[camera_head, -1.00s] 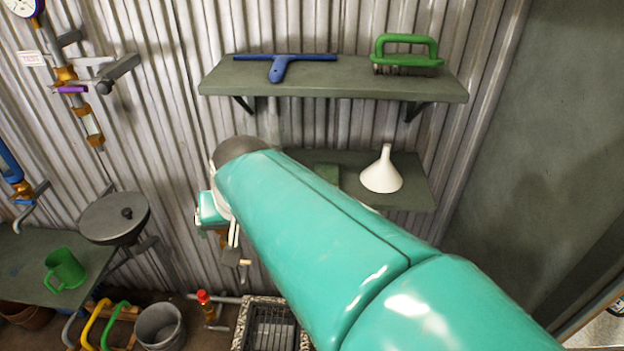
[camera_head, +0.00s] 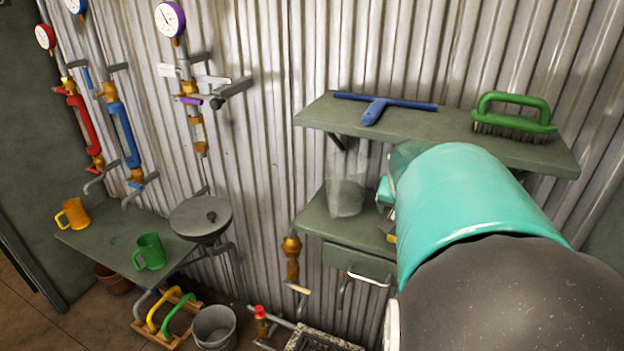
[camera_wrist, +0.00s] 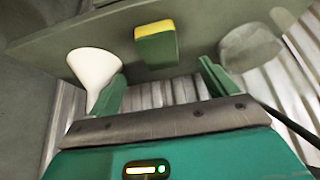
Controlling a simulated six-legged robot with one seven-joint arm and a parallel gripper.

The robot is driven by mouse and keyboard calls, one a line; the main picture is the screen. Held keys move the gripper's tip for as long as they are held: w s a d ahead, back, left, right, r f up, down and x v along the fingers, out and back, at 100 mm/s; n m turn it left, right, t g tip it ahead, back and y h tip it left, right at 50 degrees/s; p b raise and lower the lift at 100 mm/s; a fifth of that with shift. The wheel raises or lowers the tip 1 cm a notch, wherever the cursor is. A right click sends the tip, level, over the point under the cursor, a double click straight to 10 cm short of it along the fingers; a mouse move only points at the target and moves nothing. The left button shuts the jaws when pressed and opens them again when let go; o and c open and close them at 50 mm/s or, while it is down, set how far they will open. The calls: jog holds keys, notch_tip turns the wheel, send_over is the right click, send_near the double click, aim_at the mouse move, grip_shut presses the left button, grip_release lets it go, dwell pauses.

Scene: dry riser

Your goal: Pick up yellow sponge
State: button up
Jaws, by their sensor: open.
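The sponge (camera_wrist: 155,44), with a yellow layer and a dark green layer, rests on the lower shelf in the wrist view. My gripper (camera_wrist: 162,82) is open and empty. Its two green fingers are apart, and the sponge shows between and beyond their tips, with no clear contact. In the head view my teal arm hides most of the gripper and the sponge. A small yellow patch (camera_head: 391,238) at the arm's edge may be the sponge.
A white funnel (camera_wrist: 94,70) and a clear container (camera_wrist: 249,46) flank the sponge on the lower shelf (camera_head: 335,232). The upper shelf (camera_head: 440,132) holds a blue squeegee (camera_head: 374,106) and a green brush (camera_head: 513,115). A corrugated wall stands behind.

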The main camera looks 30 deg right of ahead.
jog(key=x, duration=0.9)
jog(key=shift+w+d+f, duration=0.15)
jog(key=shift+d+f, duration=0.05)
jog(key=c, duration=1.1)
jog(key=shift+r, duration=0.15)
jog(key=shift+c, duration=0.2)
